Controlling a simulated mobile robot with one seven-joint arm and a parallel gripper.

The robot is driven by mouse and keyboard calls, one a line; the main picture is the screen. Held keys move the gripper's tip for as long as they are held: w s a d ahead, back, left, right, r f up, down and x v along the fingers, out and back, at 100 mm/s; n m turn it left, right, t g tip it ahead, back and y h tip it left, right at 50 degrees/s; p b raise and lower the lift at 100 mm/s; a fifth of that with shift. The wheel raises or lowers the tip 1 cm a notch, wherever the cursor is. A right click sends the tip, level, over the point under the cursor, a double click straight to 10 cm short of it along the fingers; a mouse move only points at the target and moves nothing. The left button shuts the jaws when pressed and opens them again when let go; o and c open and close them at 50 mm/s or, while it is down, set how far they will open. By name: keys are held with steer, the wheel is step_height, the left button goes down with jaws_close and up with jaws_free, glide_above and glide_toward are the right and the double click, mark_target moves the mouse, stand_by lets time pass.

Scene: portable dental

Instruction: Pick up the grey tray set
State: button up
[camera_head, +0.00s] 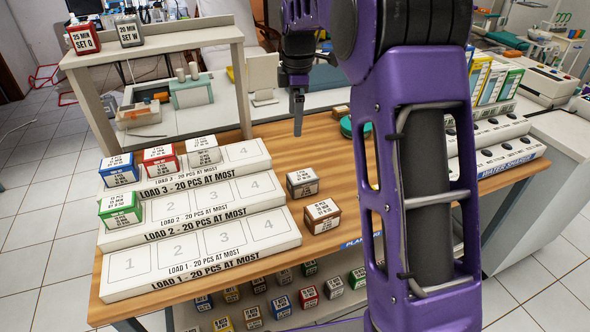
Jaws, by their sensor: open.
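Several small labelled box sets are in view, and more than one looks grey. A grey set (302,182) sits on the wooden tabletop right of the stepped rack, its label too small to read. Another grey set (129,31) stands on the raised shelf at the upper left, next to a red set (82,37). My gripper (297,128) points down above the table, beyond the grey tabletop set and apart from it. It is open, with nothing visible in it.
The white stepped rack (200,250) holds blue (118,170), red (160,159) and green (119,208) sets; its lower front is empty. A brown set (322,215) stands close to the grey tabletop one. My purple arm hides the table's right middle. Several sets fill a lower shelf.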

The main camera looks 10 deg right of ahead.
step_height(320, 180, down, 4)
steer(key=s+d+n+g, duration=0.1)
steer(key=d+n, duration=0.1)
steer(key=n, duration=0.1)
steer(key=b, duration=0.2)
glide_toward(303, 175)
step_height(303, 175, down, 5)
steer(key=shift+s+f, duration=0.1)
steer(key=shift+f, duration=0.1)
steer(key=shift+a+f+b, duration=0.2)
steer(key=shift+f+b, duration=0.25)
steer(key=shift+f, duration=2.65)
steer(key=shift+w+r, duration=0.1)
steer(key=shift+w, duration=0.1)
jaws_close()
